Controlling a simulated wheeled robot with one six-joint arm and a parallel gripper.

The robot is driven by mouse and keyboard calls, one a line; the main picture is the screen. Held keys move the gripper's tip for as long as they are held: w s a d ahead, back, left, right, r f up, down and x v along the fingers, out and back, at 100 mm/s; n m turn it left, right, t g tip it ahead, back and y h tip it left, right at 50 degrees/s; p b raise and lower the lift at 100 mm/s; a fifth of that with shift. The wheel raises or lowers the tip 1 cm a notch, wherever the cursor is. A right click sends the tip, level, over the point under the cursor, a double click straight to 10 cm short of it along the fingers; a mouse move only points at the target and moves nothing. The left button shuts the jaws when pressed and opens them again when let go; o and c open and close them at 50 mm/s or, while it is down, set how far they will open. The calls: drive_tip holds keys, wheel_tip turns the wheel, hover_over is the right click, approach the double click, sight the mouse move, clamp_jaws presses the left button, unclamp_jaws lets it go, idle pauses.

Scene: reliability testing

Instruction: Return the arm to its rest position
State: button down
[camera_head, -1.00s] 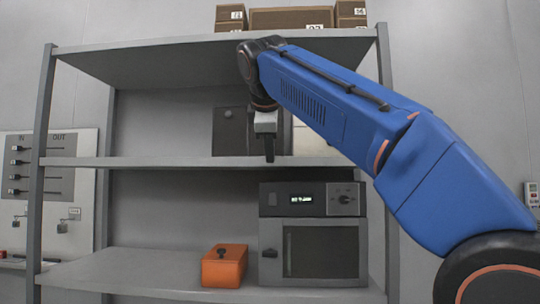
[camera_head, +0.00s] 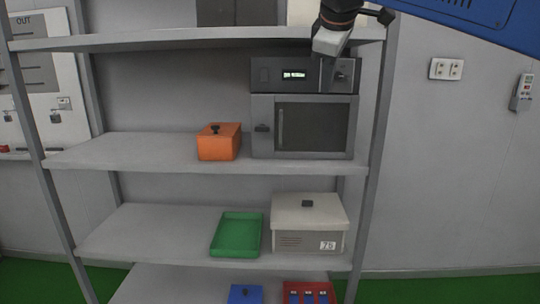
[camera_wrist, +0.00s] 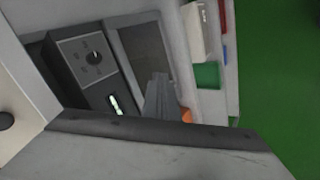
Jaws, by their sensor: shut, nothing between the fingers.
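My blue arm enters the head view from the upper right corner, and only part of it shows. My gripper (camera_head: 323,80) hangs down from the dark wrist at the top, in front of the upper right of the grey oven. It is shut and holds nothing. In the wrist view my gripper (camera_wrist: 160,98) shows as narrow grey fingers held together, in front of the oven door and close to a shelf edge. I cannot tell how far the fingers are from the shelf.
The shelf rack (camera_head: 150,151) holds the oven (camera_head: 312,128), an orange box (camera_head: 218,146), a green tray (camera_head: 237,234) and a lidded box (camera_head: 308,225). Blue and red containers sit lowest. A wall panel (camera_head: 30,75) is at left. Open floor (camera_head: 450,288) lies right of the rack.

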drive_tip(key=s+d+f+m+g, duration=0.1)
drive_tip(key=s+d+f+m, duration=0.3)
drive_tip(key=s+f, duration=0.5)
drive_tip(key=s+d+f+m+g, duration=0.1)
drive_tip(key=s+d+f+m, duration=0.3)
drive_tip(key=s+f, duration=0.5)
drive_tip(key=s+d+f+m+g, duration=0.1)
drive_tip(key=s+d+f+m, duration=0.3)
drive_tip(key=f, duration=2)
drive_tip(key=s+d, duration=0.3)
drive_tip(key=s, duration=0.3)
drive_tip(key=shift+d+f+y, duration=0.3)
drive_tip(key=shift+f, duration=0.05)
